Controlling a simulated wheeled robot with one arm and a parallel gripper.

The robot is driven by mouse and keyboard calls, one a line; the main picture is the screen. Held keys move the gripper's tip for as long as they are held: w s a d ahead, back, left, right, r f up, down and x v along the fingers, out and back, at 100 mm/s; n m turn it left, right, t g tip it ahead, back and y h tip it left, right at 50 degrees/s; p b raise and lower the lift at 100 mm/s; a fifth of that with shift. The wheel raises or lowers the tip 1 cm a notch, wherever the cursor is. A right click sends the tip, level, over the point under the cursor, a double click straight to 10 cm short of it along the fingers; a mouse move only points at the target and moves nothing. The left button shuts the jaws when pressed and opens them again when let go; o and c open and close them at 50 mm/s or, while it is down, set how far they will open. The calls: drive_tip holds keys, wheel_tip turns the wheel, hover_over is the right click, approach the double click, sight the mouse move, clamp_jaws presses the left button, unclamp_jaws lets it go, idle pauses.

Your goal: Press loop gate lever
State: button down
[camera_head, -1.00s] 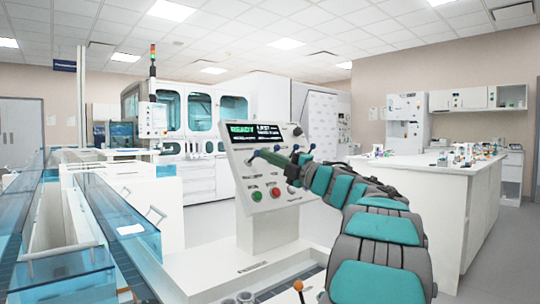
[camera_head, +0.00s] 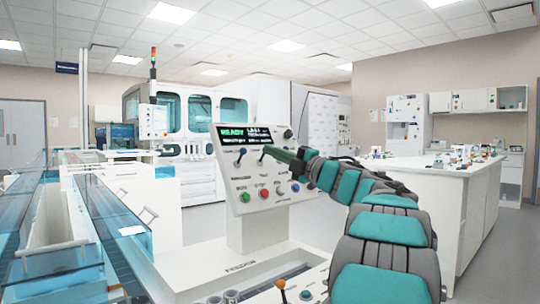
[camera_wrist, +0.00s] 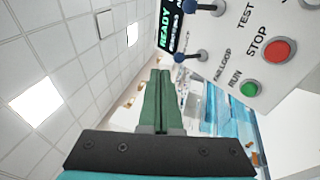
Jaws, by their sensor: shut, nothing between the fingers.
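The control panel (camera_head: 232,172) stands upright on a white pedestal, with small dark-blue-knobbed levers under its screen. The left lever (camera_head: 240,155), above the green RUN button, shows clear of my gripper. In the wrist view the FAB/LOOP-labelled lever's blue knob (camera_wrist: 180,58) sits just right of my fingertips, with a visible gap in the picture. A second lever (camera_wrist: 190,6) is at the top edge near the TEST label. My gripper (camera_head: 268,150) is shut and empty, its green fingers (camera_wrist: 160,72) together before the panel. My gripper hides the panel's right-hand levers.
Below the levers are the green RUN button (camera_wrist: 250,90) and red STOP button (camera_wrist: 278,50). A lit screen (camera_head: 255,137) reads READY. An orange-knobbed stick (camera_head: 281,284) rises at the front. Blue transparent track walls (camera_head: 125,225) run along the left.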

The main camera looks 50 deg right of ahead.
drive_tip(key=s+r, duration=0.1)
drive_tip(key=s, duration=0.6)
drive_tip(key=shift+s+d+r, duration=0.3)
drive_tip(key=shift+d, duration=0.05)
